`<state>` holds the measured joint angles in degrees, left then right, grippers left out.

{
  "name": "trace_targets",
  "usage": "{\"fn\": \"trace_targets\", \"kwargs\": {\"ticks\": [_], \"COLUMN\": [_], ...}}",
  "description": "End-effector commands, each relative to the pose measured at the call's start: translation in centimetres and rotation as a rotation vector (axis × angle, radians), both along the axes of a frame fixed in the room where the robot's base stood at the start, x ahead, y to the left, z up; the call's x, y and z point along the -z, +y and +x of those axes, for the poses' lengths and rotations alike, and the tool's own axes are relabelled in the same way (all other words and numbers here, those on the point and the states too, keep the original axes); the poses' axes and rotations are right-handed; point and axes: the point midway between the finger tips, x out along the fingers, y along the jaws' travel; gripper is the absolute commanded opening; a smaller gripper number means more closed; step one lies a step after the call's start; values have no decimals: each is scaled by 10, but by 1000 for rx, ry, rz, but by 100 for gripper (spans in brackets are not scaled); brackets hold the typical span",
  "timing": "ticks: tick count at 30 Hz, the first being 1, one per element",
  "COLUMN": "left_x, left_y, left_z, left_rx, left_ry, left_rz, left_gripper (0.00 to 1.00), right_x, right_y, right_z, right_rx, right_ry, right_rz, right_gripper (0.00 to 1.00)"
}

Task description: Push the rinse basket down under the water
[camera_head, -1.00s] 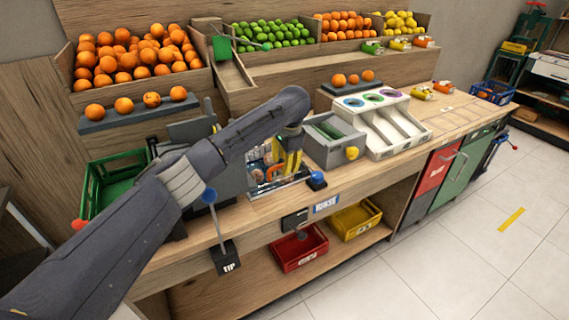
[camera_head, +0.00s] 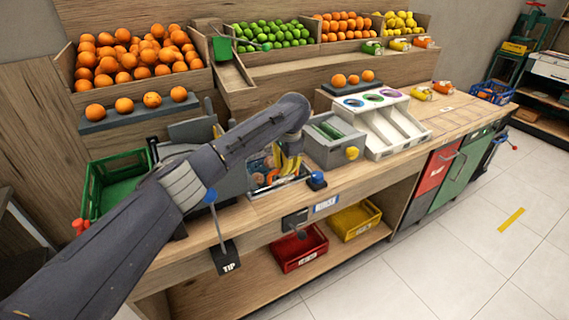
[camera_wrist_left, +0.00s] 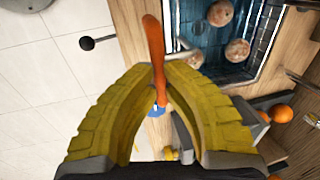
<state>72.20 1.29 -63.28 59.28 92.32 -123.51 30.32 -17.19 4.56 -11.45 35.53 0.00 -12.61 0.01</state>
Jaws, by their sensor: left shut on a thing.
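The rinse basin (camera_head: 283,184) is set in the counter, with bluish water and several oranges in it. In the left wrist view, the rinse basket (camera_wrist_left: 268,35) shows as dark wire mesh along the basin's side, with round fruit within. My left gripper (camera_head: 289,168) is over the basin, pointing down. In the left wrist view its yellow fingers (camera_wrist_left: 160,82) are closed around an orange handle (camera_wrist_left: 154,40). Where the handle joins the basket is hidden. I cannot tell how deep the basket sits. My right gripper is out of view.
A blue knob (camera_head: 316,180) stands right of the basin, and a grey box with a yellow knob (camera_head: 352,153) beyond it. A TIP lever (camera_head: 226,256) hangs at the front. A green crate (camera_head: 118,182) stands at left.

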Motion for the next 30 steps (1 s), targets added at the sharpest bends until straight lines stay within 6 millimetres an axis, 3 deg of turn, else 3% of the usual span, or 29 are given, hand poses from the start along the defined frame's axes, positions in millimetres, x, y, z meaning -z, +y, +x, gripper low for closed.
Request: {"fn": "trace_targets", "kwargs": {"ticks": [1, 7, 19, 20, 25, 30], "left_x": [20, 57, 67, 67, 65, 63], "left_y": [1, 1, 1, 1, 1, 1], "left_z": [-3, -3, -3, -3, -3, -2], "left_rx": [-4, -3, -2, -2, -1, -1], "left_ry": [11, 11, 12, 12, 9, 7], "left_rz": [2, 3, 3, 3, 3, 2], "left_gripper": [0, 0, 0, 14, 34, 36], "right_x": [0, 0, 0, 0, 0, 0], "right_y": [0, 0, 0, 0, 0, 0], "right_z": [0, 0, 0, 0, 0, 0], "right_rx": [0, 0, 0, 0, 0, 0], "right_ry": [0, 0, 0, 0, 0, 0], "right_rz": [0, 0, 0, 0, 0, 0], "right_gripper": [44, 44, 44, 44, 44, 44]}}
